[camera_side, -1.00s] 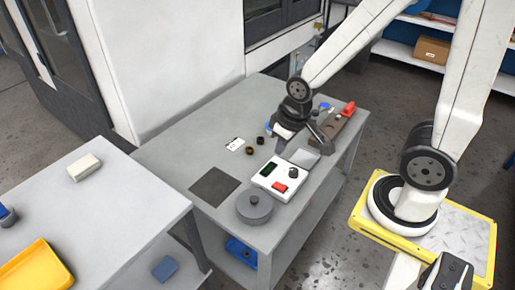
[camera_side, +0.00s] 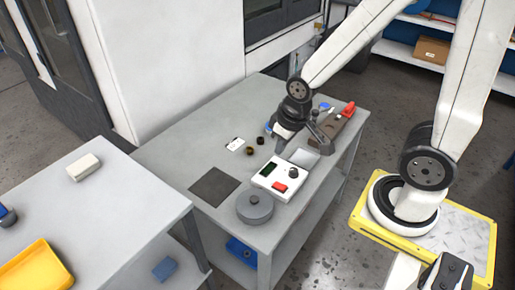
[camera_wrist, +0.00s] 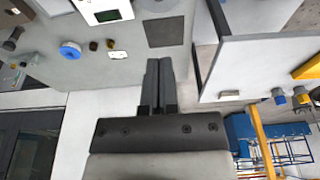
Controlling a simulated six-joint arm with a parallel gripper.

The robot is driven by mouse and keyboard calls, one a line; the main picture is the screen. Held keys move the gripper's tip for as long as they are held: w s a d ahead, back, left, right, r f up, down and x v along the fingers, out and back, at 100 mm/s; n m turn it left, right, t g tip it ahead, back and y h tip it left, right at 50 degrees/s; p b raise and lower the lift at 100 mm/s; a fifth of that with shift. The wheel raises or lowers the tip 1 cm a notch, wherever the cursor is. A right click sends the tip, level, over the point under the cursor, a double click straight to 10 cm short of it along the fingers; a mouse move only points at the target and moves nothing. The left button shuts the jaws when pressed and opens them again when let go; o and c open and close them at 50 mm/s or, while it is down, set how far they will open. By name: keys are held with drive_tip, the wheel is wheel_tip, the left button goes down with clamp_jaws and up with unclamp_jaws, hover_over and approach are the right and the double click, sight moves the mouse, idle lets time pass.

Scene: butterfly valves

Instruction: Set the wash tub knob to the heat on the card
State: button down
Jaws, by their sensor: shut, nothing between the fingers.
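The white control box (camera_side: 271,184) stands on the grey workbench. It carries a dark display (camera_side: 268,169), a red button (camera_side: 280,187) and a dark round knob (camera_side: 293,172); I cannot read the knob's setting. The box shows partly at the top of the wrist view (camera_wrist: 88,8). A small white card (camera_side: 235,144) lies flat on the bench to the left of the gripper, also in the wrist view (camera_wrist: 118,55); its print is too small to read. A round grey lidded tub (camera_side: 254,209) sits in front of the box. My gripper (camera_side: 281,152) is shut and empty, above and behind the box.
Two small dark rings (camera_side: 260,140) lie between card and gripper. A dark square mat (camera_side: 214,187) lies left of the box. A brown block with a red item (camera_side: 348,109) stands at the back right. A second table (camera_side: 120,205) is at left. The bench's back left is clear.

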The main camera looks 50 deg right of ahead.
drive_tip(key=c, duration=1.3)
unclamp_jaws()
drive_tip(key=o, duration=0.7)
drive_tip(key=shift+w+d, duration=0.1)
drive_tip(key=o, duration=0.3)
drive_tip(key=shift+w+d+f, duration=0.15)
drive_tip(key=shift+o, duration=0.2)
drive_tip(key=n+g, duration=0.2)
drive_tip(key=g, duration=0.1)
hover_over(294, 169)
drive_tip(key=f, duration=1.8)
drive_tip(key=shift+a+f, duration=0.25)
drive_tip(key=shift+a, duration=0.05)
drive_tip(key=shift+d+f, duration=0.25)
drive_tip(key=shift+f, duration=0.1)
drive_tip(key=shift+f, duration=3.85)
